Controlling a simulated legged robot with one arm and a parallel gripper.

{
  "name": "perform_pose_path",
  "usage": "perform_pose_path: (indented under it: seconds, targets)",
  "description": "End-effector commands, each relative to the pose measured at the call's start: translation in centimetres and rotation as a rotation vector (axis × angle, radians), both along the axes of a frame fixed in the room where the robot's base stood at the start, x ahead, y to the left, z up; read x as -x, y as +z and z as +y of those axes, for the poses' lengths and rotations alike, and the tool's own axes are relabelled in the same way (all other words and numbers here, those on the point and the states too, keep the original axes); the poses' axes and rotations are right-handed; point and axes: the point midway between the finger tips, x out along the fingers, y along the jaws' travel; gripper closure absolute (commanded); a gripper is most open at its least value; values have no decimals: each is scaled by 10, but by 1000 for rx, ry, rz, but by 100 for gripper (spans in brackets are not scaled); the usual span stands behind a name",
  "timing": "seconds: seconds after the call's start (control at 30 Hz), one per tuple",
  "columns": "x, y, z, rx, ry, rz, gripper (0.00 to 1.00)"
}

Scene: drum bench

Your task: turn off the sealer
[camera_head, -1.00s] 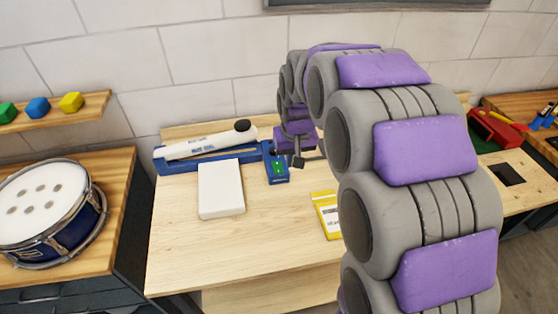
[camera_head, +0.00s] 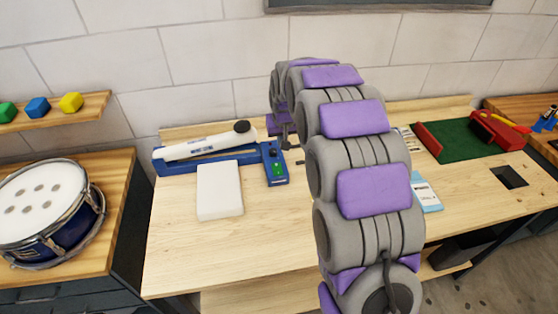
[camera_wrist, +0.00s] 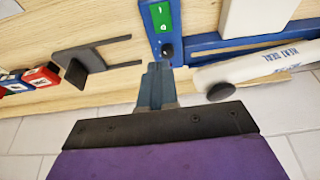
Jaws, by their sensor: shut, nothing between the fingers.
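The heat sealer has a blue base (camera_head: 190,164) and a white arm (camera_head: 195,148) ending in a black knob, at the back left of the bench. Its blue control box (camera_head: 279,181) stands at its right end, with a green switch (camera_head: 277,168) and a small dark knob (camera_head: 272,152). In the wrist view the switch (camera_wrist: 160,15) and the small knob (camera_wrist: 167,48) show just beyond my gripper (camera_wrist: 158,68). My gripper is shut and empty, its tips close to the box's knob end. I cannot tell whether they touch. The arm hides much of my gripper in the head view.
A white block (camera_head: 219,191) lies in front of the sealer. A dark two-pronged holder (camera_wrist: 85,65) is beside my gripper in the wrist view. A green mat with a red tool (camera_head: 490,131) lies at right. The bench front is clear at left.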

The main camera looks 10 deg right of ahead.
Motion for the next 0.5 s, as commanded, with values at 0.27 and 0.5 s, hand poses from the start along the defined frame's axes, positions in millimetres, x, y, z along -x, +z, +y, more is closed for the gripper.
perform_pose_path:
  seconds: [0.27, 0.5]
  targets:
    - [-4, -11, 0, 0, 0, 0, 100]
    - [-15, -46, 0, 0, 0, 3, 100]
